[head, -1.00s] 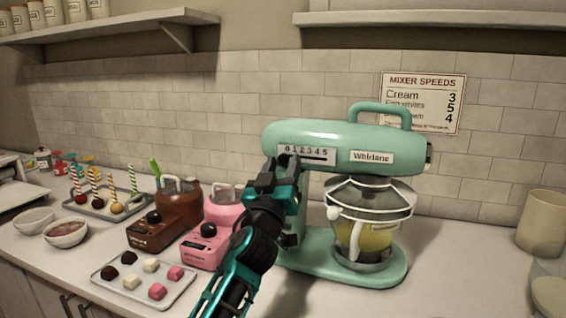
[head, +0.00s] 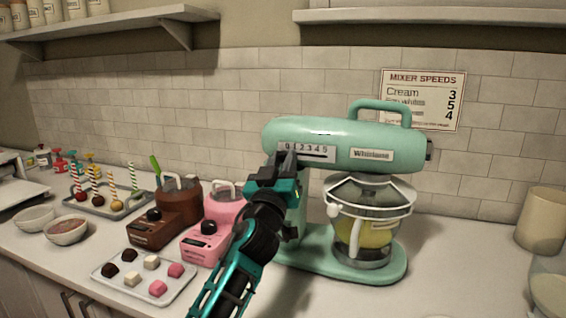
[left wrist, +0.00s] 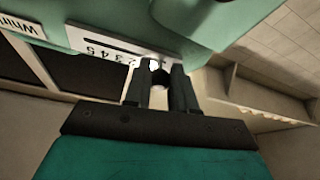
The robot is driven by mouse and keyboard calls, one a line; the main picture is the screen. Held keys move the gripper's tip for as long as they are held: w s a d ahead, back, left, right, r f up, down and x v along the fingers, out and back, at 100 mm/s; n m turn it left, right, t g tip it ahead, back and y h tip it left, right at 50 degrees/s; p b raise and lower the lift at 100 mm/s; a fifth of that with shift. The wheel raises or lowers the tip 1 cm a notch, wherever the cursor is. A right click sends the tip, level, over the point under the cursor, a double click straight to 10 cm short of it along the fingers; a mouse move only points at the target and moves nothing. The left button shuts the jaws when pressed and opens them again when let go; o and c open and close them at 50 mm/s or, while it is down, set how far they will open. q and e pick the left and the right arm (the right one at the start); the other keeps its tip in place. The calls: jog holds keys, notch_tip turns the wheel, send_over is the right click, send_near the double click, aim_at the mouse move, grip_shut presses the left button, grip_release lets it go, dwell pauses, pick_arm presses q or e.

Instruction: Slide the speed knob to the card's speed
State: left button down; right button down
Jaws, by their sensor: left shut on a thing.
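The green mixer (head: 340,135) stands on the counter. On its side is a white speed scale (head: 318,150) numbered 0 to 5 with a dark slot; it also shows upside down in the left wrist view (left wrist: 95,42). My left gripper (head: 282,160) is at the low end of the scale, near 0 and 1. Its fingertips are shut on the small dark knob (left wrist: 160,76), which they hide in the head view. The card (head: 422,100) on the wall reads MIXER SPEEDS: Cream 3, a blurred line 5, another blurred line 4. The glass bowl (head: 345,210) holds something yellow. My right gripper is out of view.
A pink machine (head: 205,245) and a brown machine (head: 150,232) stand left of my arm. A tray of sweets (head: 120,285) lies in front of them. A beige canister (head: 540,222) stands far right.

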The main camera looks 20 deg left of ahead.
pick_arm(q)
jog(key=shift+d+b, duration=0.5)
jog(key=shift+d, duration=0.2)
jog(key=c, duration=1)
grip_release()
jog(key=shift+a, duration=0.1)
jog(key=shift+c, duration=0.2)
jog(key=b+v, duration=0.1)
jog(key=v, duration=1.2)
jog(key=shift+b, duration=0.4)
